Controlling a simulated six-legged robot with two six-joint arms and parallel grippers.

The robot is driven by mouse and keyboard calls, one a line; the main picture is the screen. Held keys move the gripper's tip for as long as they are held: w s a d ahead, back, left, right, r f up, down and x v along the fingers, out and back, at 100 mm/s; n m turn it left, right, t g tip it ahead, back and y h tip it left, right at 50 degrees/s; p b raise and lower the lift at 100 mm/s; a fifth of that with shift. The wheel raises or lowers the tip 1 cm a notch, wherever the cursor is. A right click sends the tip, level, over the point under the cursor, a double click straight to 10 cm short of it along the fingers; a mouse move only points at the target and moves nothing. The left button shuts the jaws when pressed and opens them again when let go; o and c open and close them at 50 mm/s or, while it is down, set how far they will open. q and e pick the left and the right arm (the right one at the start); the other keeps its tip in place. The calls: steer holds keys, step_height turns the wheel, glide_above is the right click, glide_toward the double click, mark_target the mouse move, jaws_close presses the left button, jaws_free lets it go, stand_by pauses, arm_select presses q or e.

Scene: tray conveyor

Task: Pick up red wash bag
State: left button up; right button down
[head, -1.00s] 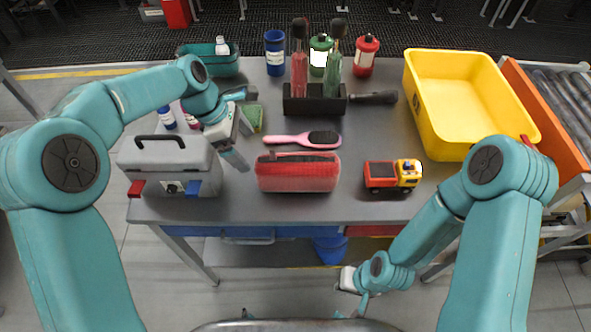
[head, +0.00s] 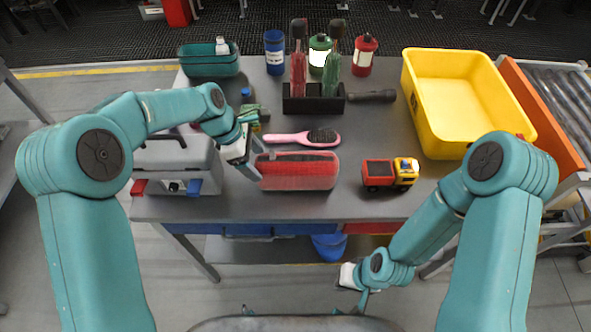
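The red wash bag (head: 298,171) lies at the front middle of the grey table, long side across. My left gripper (head: 256,162) is at the bag's left end. Its two fingers look spread apart, one near the bag's upper left corner and one by its left front side. I cannot tell whether they touch the bag. My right gripper (head: 350,277) hangs low in front of the table, away from the bag. Its fingers are too hidden to read.
A pink hairbrush (head: 290,138) lies just behind the bag. A toy truck (head: 390,174) stands to its right, a grey toolbox (head: 175,165) to its left. Behind are a black bottle holder (head: 313,104), a flashlight (head: 371,96) and a yellow bin (head: 475,145). A teal basket (head: 208,68) stands back left.

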arm_select(q)
steer(key=shift+w+r, duration=0.1)
steer(key=shift+r, duration=0.6)
step_height(320, 180, up, 19)
steer(key=shift+f, duration=0.1)
stand_by(0.4)
